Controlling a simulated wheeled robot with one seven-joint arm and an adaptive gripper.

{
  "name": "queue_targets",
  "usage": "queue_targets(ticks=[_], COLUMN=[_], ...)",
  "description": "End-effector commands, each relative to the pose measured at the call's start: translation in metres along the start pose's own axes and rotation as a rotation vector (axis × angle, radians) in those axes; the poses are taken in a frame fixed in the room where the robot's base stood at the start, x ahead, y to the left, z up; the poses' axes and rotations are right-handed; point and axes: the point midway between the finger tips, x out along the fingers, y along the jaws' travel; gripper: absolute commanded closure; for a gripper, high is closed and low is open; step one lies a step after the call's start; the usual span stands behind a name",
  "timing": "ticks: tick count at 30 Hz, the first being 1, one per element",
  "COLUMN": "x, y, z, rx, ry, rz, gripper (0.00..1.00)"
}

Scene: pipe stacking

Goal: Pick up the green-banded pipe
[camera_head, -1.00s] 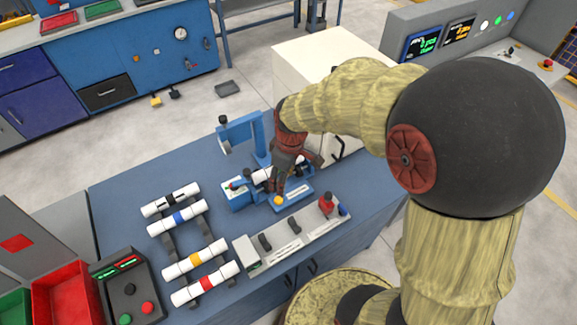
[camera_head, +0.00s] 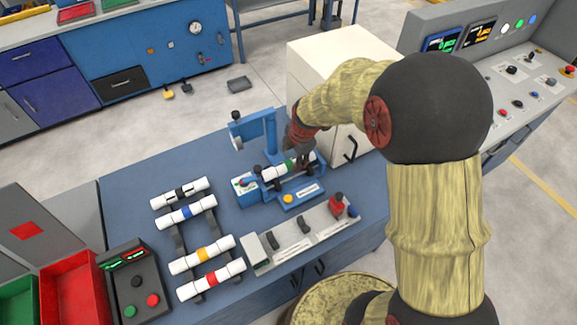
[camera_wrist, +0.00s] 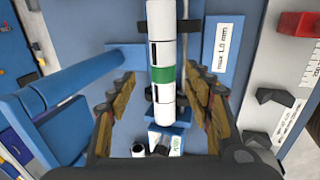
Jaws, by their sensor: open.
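The green-banded pipe (camera_head: 284,167) is white with a green ring and lies on a blue fixture (camera_head: 297,201) on the blue bench. In the wrist view the pipe (camera_wrist: 160,105) runs from the top edge down between the spread fingers. My gripper (camera_head: 303,157) is at the right end of the pipe in the head view. In the wrist view my gripper (camera_wrist: 162,103) is open, with a gap on both sides of the pipe. I cannot tell how far the fingertips are above the pipe.
Pipes with black (camera_head: 180,193), blue (camera_head: 186,212), yellow (camera_head: 201,254) and red bands (camera_head: 211,281) lie on a rack at left. A grey gauge tray (camera_head: 300,236) is in front of the fixture. A blue upright arm (camera_head: 254,127) stands behind it; a white cabinet (camera_head: 330,75) is behind right.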

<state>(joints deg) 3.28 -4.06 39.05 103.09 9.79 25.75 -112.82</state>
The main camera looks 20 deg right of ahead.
Motion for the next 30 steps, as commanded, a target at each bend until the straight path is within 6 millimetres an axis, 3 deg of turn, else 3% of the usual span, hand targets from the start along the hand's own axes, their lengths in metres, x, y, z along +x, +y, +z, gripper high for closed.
queue_targets(ticks=[12,19,30], x=[0.049,0.049,0.049], y=[-0.006,-0.005,-0.005], z=[-0.007,-0.007,-0.007], rx=[0.001,0.001,0.001], ry=[0.000,-0.001,-0.001], rz=[-0.001,0.001,0.001], gripper=[0.49,0.49,0.70])
